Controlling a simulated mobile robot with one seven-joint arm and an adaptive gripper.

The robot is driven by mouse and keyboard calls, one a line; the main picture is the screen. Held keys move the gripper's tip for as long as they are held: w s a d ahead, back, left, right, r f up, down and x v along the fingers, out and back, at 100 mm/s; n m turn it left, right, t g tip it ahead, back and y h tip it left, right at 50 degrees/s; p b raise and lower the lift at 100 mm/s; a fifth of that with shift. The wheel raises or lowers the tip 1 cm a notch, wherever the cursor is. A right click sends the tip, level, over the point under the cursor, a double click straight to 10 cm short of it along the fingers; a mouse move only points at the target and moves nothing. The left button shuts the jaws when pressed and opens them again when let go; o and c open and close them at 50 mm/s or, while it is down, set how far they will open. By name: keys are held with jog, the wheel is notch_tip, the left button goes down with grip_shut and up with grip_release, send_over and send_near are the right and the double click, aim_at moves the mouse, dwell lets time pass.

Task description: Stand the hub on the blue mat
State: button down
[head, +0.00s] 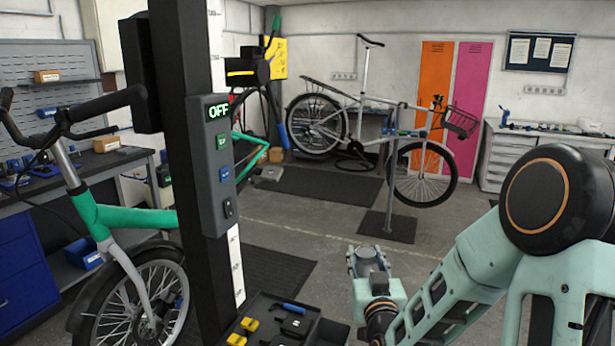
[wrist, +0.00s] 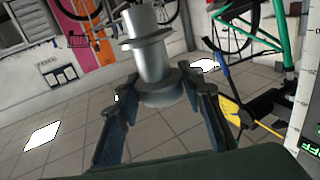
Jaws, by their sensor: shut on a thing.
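The hub is a grey metal cylinder with round flanges (wrist: 152,58). In the wrist view it stands out between the two dark fingers of my gripper (wrist: 155,98), which is shut on it near its lower flange. In the head view my gripper (head: 368,262) is at the lower middle, in the air above the floor, and the hub's grey top (head: 369,254) shows small between the fingers. I cannot make out a blue mat in either view.
A dark post with an OFF control box (head: 212,165) stands close in front, with a black tool tray (head: 290,322) at its foot. A green bike (head: 100,215) and workbench are at left. A grey bike (head: 345,125) stands behind. The floor in the middle is mostly clear.

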notch_tip(320, 180, up, 11)
jog(key=p, duration=0.9)
jog(key=shift+f, duration=0.2)
jog(key=shift+a+f, duration=0.1)
jog(key=shift+a, duration=0.05)
